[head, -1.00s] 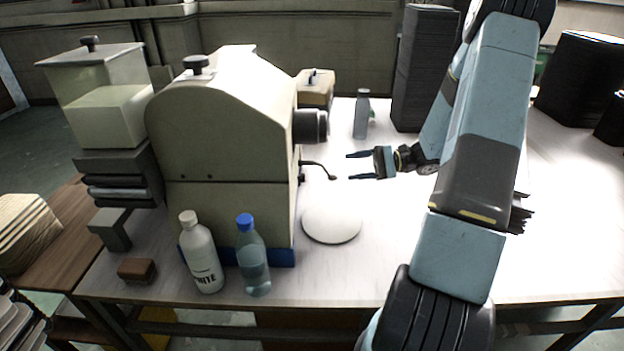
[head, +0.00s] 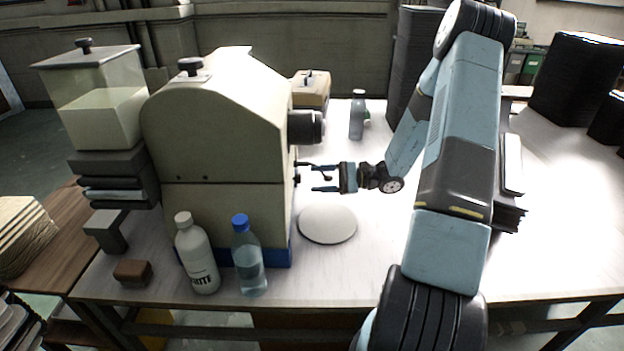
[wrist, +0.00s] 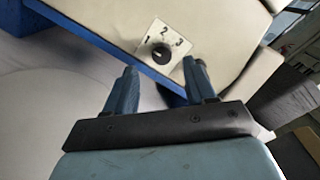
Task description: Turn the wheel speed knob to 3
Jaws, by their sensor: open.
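The wheel speed knob (wrist: 160,52) is a small black dial on a white plate (wrist: 176,57) marked 1, 2 and 3, seen in the wrist view. Which number it points to is too small to tell surely. The plate is on the side of the cream machine (head: 228,130). My gripper (head: 312,178) is open and empty beside the machine's right side, its fingers pointing at it. In the wrist view the two fingers (wrist: 160,82) stand apart, with the knob beyond and between them, not touched.
A white round disc (head: 328,224) lies on the table below my gripper. A black cylinder (head: 306,127) juts from the machine above it. A white bottle (head: 197,258) and a blue-capped bottle (head: 249,262) stand in front. A grey bottle (head: 357,118) stands behind.

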